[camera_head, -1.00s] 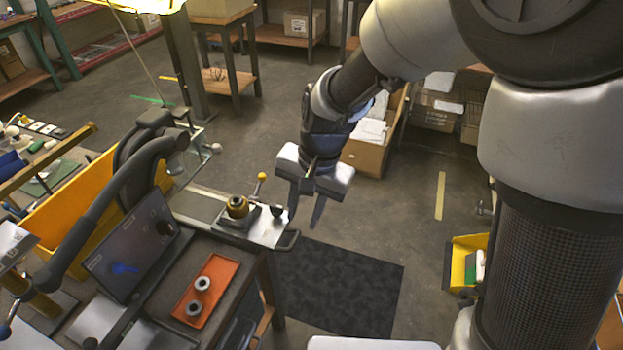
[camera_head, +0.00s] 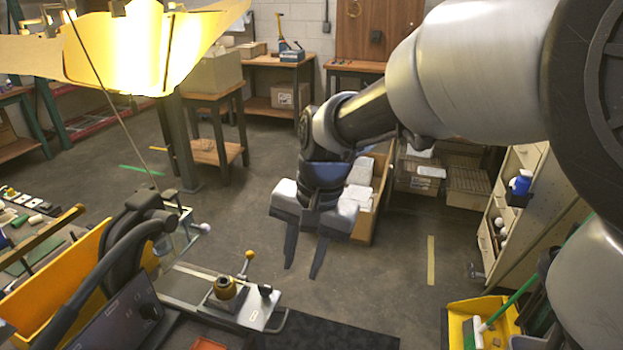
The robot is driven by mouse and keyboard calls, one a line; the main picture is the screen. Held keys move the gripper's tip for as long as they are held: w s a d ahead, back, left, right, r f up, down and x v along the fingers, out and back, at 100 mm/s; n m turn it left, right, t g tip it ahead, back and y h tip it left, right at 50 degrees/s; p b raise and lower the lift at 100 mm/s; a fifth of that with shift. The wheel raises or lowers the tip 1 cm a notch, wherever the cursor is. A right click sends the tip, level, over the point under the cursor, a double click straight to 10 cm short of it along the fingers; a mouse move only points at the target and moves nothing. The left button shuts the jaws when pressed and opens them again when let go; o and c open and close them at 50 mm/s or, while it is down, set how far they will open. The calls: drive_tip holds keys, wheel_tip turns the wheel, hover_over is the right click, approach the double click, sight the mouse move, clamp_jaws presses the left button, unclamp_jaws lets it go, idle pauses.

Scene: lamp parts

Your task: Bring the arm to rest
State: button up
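My gripper (camera_head: 303,268) hangs from my arm in the middle of the view, fingers pointing down. Its two dark fingers are spread apart with nothing between them. It is above the floor, behind and to the right of the workbench end. On that bench end, a brass-coloured round part (camera_head: 225,288) sits in a dark fixture on a metal plate (camera_head: 262,312), beside a lever with a yellow knob (camera_head: 249,255). The gripper looks apart from all of these. An orange tray (camera_head: 208,343) shows only as a sliver at the bottom edge.
A lit yellow lamp shade (camera_head: 150,45) hangs at the upper left. An open cardboard box (camera_head: 362,228) stands behind my gripper. A yellow bin (camera_head: 485,322) and a shelf unit (camera_head: 525,215) are at the right.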

drive_tip(key=s+d+r+n+t+h+p, duration=0.1)
drive_tip(key=s+d+r+t+p, duration=0.1)
drive_tip(key=s+d+r, duration=0.3)
drive_tip(key=s+d+r+n+t+p, duration=0.2)
drive_tip(key=s+d+r+p, duration=0.3)
drive_tip(key=d+r, duration=0.6)
drive_tip(key=shift+s+d+t+h+p, duration=0.3)
drive_tip(key=shift+s+d+t+h, duration=0.1)
drive_tip(key=shift+s+d+t, duration=0.15)
drive_tip(key=shift+a+r+n, duration=0.1)
drive_tip(key=shift+a+n, duration=0.1)
drive_tip(key=shift+n, duration=0.1)
